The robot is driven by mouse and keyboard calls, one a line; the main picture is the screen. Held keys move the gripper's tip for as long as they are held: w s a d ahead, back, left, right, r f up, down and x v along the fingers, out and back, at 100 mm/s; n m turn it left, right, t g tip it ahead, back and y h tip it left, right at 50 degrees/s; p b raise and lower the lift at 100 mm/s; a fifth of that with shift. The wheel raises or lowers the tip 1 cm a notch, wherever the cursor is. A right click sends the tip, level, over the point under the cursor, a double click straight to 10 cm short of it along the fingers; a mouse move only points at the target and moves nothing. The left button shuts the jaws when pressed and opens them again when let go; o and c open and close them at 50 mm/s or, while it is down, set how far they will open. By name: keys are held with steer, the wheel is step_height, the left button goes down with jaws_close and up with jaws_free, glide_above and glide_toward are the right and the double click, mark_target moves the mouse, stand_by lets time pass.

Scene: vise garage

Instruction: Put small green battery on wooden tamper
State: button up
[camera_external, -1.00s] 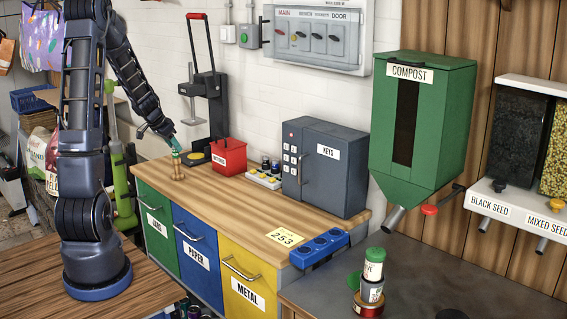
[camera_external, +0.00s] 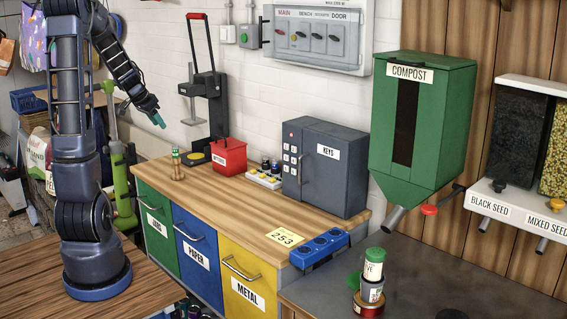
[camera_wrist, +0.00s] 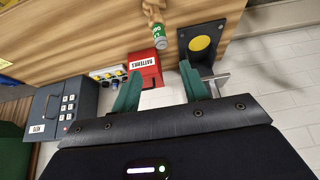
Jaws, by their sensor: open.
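The wooden tamper (camera_external: 178,173) stands upright near the back left end of the wooden worktop. The small green battery (camera_external: 176,153) stands on top of it. In the wrist view the green battery (camera_wrist: 159,36) shows at the top centre, with part of the brown tamper (camera_wrist: 154,10) beyond it. My gripper (camera_external: 159,121) is raised up and left of the tamper, apart from the battery. In the wrist view its teal fingers (camera_wrist: 161,88) are spread with nothing held between them.
A red batteries box (camera_external: 229,157) stands right of the tamper. Behind is a black upright stand (camera_external: 210,95) with a red handle. A tray of yellow-topped items (camera_external: 263,179) and a grey keys cabinet (camera_external: 325,168) are further right. The worktop's front middle (camera_external: 225,205) is clear.

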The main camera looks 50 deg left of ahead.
steer(key=s+d+r, duration=0.1)
steer(key=d+r, duration=0.2)
steer(key=d, duration=0.5)
steer(key=s+d+r+g+h, duration=0.1)
steer(key=s+d+r, duration=0.1)
steer(key=d, duration=0.6)
steer(key=s+d+r, duration=0.1)
steer(key=d+r, duration=0.2)
steer(key=d, duration=0.5)
steer(key=s+d+r+y, duration=0.1)
steer(key=s+d, duration=1.3)
steer(key=s, duration=0.1)
steer(key=shift+s+r, duration=0.2)
steer(key=shift+s, duration=0.2)
